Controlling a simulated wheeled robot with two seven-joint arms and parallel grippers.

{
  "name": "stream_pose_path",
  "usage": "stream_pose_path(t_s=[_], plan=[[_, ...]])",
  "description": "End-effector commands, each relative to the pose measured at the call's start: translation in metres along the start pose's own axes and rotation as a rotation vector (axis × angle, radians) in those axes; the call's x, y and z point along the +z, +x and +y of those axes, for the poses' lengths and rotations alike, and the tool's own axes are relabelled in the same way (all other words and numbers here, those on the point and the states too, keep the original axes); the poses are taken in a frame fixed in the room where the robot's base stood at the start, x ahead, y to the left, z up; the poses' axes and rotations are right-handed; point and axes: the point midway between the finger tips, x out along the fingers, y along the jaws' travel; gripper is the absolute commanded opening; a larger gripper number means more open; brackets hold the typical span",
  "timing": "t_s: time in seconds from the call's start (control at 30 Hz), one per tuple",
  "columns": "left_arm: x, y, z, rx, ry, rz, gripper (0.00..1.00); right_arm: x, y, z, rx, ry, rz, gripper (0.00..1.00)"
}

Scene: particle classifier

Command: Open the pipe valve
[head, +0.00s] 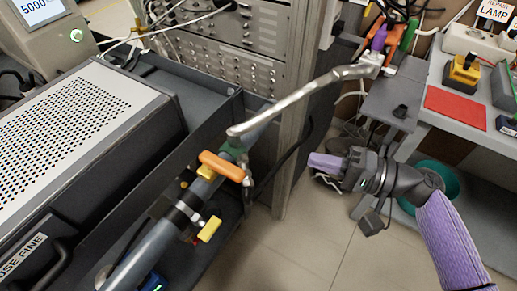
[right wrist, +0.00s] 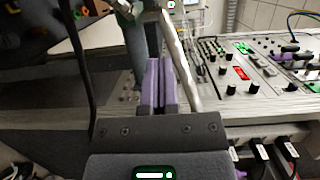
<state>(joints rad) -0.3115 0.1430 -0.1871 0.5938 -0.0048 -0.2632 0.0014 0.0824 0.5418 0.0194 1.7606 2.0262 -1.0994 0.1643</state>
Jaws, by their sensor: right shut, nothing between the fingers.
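A grey pipe (head: 152,252) slants up from the bottom left of the head view. An orange lever handle (head: 221,167) lies across its upper part, at an angle to the pipe. A yellow handle (head: 209,229) sticks out lower down on the pipe's right side. A bare metal pipe (head: 300,97) runs from the upper end toward the upper right. My right gripper (head: 325,163), with purple fingers, is to the right of the orange handle and apart from it. Its fingers (right wrist: 158,85) are shut and empty in the right wrist view, with a metal bar (right wrist: 181,62) close beside them. My left gripper is not in view.
A perforated grey machine (head: 70,130) fills the left. A rack (head: 215,50) with a vertical post (head: 296,130) stands behind the pipe. A bench with a red mat (head: 456,109) is at the right, with a teal bin (head: 440,172) below. Floor (head: 300,235) is clear at bottom centre.

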Motion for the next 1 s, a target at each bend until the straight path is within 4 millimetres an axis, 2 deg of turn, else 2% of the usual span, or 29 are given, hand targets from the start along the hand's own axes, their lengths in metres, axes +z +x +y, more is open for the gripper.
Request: stream_pose_path(t_s=[0.1,0.33,0.43,0.87,1.0], plan=[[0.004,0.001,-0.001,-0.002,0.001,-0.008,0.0,0.003,0.0,-0.007,-0.024,-0.004,-0.02,0.0],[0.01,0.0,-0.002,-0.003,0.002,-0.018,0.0,0.002,0.001,-0.007,-0.022,-0.003,-0.017,0.0],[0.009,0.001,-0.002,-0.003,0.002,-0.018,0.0,0.002,0.008,-0.007,-0.022,-0.004,-0.016,0.0],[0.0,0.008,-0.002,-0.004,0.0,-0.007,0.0,0.003,0.098,-0.009,-0.023,-0.003,-0.016,0.0],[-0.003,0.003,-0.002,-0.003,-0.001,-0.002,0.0,0.025,0.106,-0.01,-0.021,-0.001,-0.016,0.0]])
